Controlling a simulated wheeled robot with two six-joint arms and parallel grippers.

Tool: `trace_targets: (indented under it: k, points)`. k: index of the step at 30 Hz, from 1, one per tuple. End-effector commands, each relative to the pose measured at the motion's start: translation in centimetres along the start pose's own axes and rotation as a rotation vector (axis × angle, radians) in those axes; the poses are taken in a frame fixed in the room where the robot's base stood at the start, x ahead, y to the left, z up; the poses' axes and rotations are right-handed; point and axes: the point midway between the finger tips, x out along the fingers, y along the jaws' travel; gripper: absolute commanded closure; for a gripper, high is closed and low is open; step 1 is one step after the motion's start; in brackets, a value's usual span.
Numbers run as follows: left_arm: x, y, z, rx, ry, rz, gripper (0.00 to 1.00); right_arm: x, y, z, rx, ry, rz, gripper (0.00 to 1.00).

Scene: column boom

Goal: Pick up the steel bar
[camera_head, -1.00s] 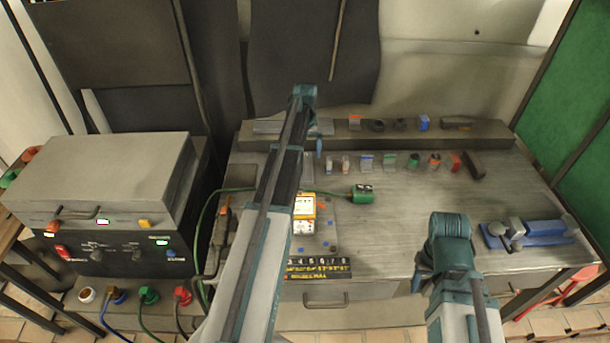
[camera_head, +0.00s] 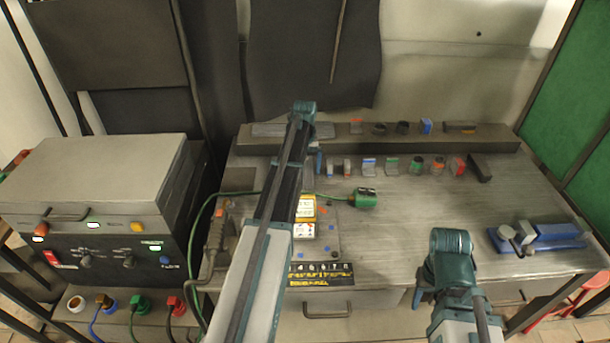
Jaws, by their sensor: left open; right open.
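A flat grey bar (camera_head: 268,130), which looks like the steel bar, lies on the raised ledge at the back left of the bench. My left arm crosses in front of its middle. A shorter dark block (camera_head: 479,168) lies at the right end of the row of small parts. My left gripper (camera_head: 318,166) is mostly hidden behind its own arm; a blue tip shows just in front of the ledge, apart from the bar as far as I can tell. My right gripper (camera_head: 418,298) hangs low at the bench's front edge, open, with nothing seen in it.
Several small coloured parts stand in a row before the ledge (camera_head: 400,145). A green plug (camera_head: 365,198) with a cable lies mid-bench. A blue vise (camera_head: 540,236) is at the right. A grey machine (camera_head: 95,185) stands left. The right-middle bench top is clear.

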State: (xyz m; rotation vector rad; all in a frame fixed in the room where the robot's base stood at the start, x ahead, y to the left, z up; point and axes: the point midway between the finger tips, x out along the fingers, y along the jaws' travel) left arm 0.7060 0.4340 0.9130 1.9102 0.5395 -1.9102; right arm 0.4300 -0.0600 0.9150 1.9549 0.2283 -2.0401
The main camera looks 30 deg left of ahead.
Motion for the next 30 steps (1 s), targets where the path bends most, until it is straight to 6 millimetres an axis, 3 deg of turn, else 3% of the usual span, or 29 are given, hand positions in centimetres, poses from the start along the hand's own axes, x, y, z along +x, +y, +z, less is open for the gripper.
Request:
trace_targets:
  k: [2,18,30]
  points:
    - [-0.05,0.0,-0.01,0.0,0.0,0.0,0.05,-0.05,0.0,0.0,0.0,0.0,0.0,0.5]
    - [-0.05,0.0,0.0,0.0,0.0,0.0,1.0,-0.05,0.0,0.0,0.0,0.0,0.0,0.5]
    - [-0.14,0.0,0.0,0.0,0.0,0.0,1.0,-0.14,0.01,0.01,0.0,0.0,0.0,0.5]
